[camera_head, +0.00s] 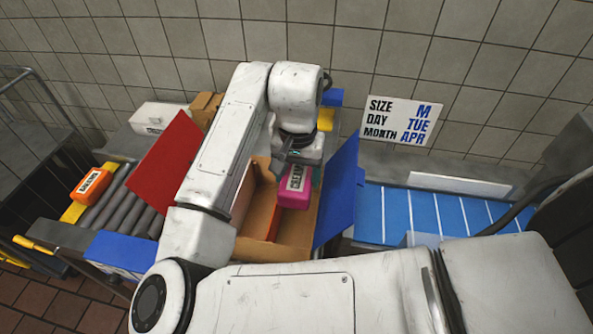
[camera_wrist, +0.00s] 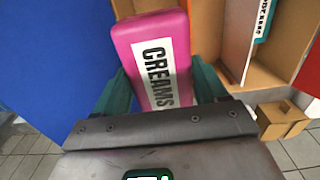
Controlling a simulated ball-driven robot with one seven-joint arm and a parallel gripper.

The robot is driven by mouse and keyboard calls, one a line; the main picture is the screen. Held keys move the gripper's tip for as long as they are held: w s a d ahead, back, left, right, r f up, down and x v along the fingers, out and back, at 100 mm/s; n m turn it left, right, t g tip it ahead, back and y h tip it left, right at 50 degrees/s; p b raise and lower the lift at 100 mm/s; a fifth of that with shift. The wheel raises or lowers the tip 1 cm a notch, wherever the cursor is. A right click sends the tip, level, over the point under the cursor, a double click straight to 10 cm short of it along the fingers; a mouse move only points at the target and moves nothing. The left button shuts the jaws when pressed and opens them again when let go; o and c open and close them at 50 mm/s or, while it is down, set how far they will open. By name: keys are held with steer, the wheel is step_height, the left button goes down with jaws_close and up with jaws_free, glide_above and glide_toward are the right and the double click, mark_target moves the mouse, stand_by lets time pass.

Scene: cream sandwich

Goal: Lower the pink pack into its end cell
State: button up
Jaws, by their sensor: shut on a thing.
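The pink pack (camera_head: 294,190) has a white label and hangs from my gripper (camera_head: 299,165) above the right part of the open cardboard box (camera_head: 312,238). In the wrist view the pink pack (camera_wrist: 155,45), labelled CREAMS, sits between my teal fingers (camera_wrist: 160,92), which are shut on it. It is slightly tilted in that view. In the wrist view a cardboard divider (camera_wrist: 236,40) stands to the right of the pack. The cell floor under the pack is hidden by the pack itself. My arm covers the left part of the box in the head view.
Blue flaps (camera_head: 340,190) and a red flap (camera_head: 166,160) spread around the box. An orange pack (camera_head: 91,184) lies on the rollers at left. A white pack (camera_head: 158,117) stands behind. A sign (camera_head: 400,120) stands at the wall, above a blue conveyor (camera_head: 450,212). A teal-edged pack (camera_wrist: 264,18) shows in another cell.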

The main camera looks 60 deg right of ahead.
steer(key=shift+f+b, duration=2.5)
steer(key=shift+f, duration=0.4)
steer(key=o, duration=1.1)
step_height(320, 180, up, 11)
steer(key=shift+f, duration=0.1)
step_height(320, 180, up, 10)
steer(key=p, duration=0.6)
steer(key=shift+p, duration=0.3)
